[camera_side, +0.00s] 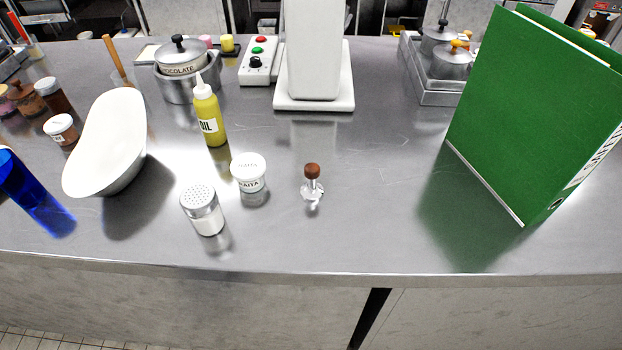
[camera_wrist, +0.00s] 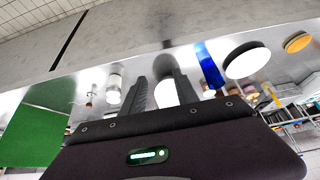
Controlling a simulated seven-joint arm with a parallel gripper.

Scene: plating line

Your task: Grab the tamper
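The task's tamper appears to be the small piece with a brown round knob and a clear, shiny foot (camera_side: 312,184). It stands upright on the steel counter in the side view, right of a white-lidded jar. In the wrist view, where the scene appears upside down, it seems to be the small brown-topped shape (camera_wrist: 88,99) left of the shaker. My gripper (camera_wrist: 153,72) shows only in the wrist view. Its two dark fingers are apart, with a white dish seen beyond them. I see nothing held. The tamper is off to the left of the fingers there.
A shaker (camera_side: 203,211), a white-lidded jar (camera_side: 249,174) and a yellow oil bottle (camera_side: 209,115) stand left of the tamper. A white dish (camera_side: 108,140) and blue glass (camera_side: 22,184) are farther left. A green binder (camera_side: 535,110) stands right. The counter between tamper and binder is clear.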

